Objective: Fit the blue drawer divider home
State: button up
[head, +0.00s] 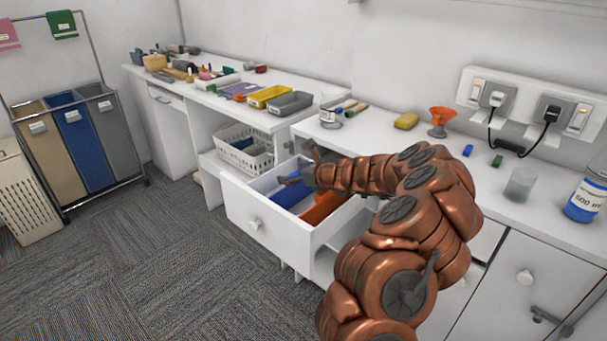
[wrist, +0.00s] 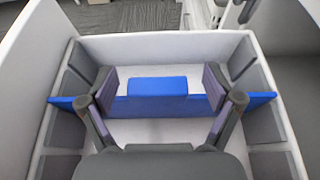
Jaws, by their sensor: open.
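The blue drawer divider (wrist: 158,105) lies across the inside of the open white drawer (wrist: 160,45) in the wrist view. Its raised middle tab (wrist: 158,86) stands between my fingers. Its ends reach the grey slotted side pieces (wrist: 68,125) at left and right; I cannot tell how deep they sit. My gripper (wrist: 160,89) is open, one finger on each side of the tab, with a gap to both. In the head view the divider (head: 288,195) is partly hidden by my gripper (head: 300,175), which is over the drawer (head: 262,222).
An orange piece (head: 324,207) shows in the drawer's right part in the head view. The worktop holds a yellow sponge (head: 406,121), an orange funnel-like thing (head: 440,120) and a clear cup (head: 520,184). A white basket (head: 246,152) stands left of the drawer. Carpet is clear in front.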

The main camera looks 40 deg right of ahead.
jog(key=v, duration=1.1)
jog(key=shift+s, duration=0.35)
jog(key=shift+r, duration=0.15)
